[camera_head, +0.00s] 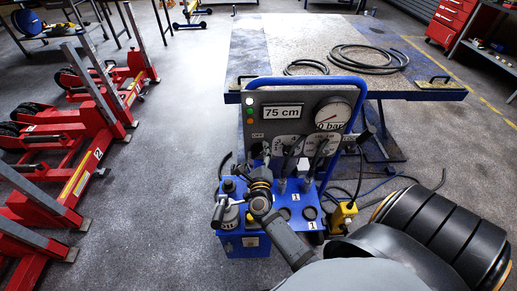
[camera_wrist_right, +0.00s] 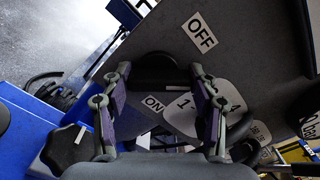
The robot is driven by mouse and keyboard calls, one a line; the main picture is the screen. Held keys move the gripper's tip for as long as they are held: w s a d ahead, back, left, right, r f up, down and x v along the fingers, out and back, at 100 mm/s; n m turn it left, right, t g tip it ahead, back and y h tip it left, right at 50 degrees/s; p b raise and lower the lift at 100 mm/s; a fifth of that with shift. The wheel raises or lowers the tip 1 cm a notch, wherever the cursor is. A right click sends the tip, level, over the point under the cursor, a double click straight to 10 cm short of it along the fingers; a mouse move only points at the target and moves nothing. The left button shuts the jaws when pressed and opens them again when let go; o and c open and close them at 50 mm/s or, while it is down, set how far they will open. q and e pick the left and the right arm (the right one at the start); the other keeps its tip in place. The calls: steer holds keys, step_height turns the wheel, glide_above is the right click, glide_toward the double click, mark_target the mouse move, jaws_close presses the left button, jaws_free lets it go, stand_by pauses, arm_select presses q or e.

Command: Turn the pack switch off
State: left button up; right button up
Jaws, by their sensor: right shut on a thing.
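The blue pack (camera_head: 245,246) stands upright with a grey panel (camera_head: 270,97) that reads "75 cm" and has a round "0 bar" gauge (camera_head: 333,114). In the right wrist view, a black switch knob (camera_wrist_right: 155,68) sits on the grey panel, between an OFF label (camera_wrist_right: 200,33) and an ON label (camera_wrist_right: 153,103). My right gripper (camera_wrist_right: 157,78) is shut on this knob, one finger on each side. In the head view my right gripper (camera_head: 259,168) is at the panel's lower left and hides the switch. Which way the knob points is unclear. My left gripper is out of view.
Levers (camera_head: 318,158) rise from the pack right of my gripper. A black knob (camera_wrist_right: 70,148) is close beside the left finger. A yellow box (camera_head: 343,216) and cables are on the right. A work table (camera_head: 260,55) stands behind; red jacks (camera_head: 95,135) stand left.

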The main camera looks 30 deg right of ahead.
steer(key=n+p, duration=0.3)
steer(key=n, duration=0.1)
steer(key=shift+a+r+n, duration=0.1)
steer(key=shift+r+n, duration=0.05)
steer(key=shift+n, duration=0.15)
steer(key=n+p, duration=0.2)
steer(key=n, duration=0.1)
steer(key=shift+n+p, duration=0.3)
steer(key=shift+n, duration=0.2)
steer(key=shift+f, duration=0.25)
steer(key=shift+n, duration=0.3)
steer(key=o, duration=1.2)
steer(key=shift+c, duration=0.2)
steer(key=v, duration=0.7)
steer(key=shift+a, duration=0.2)
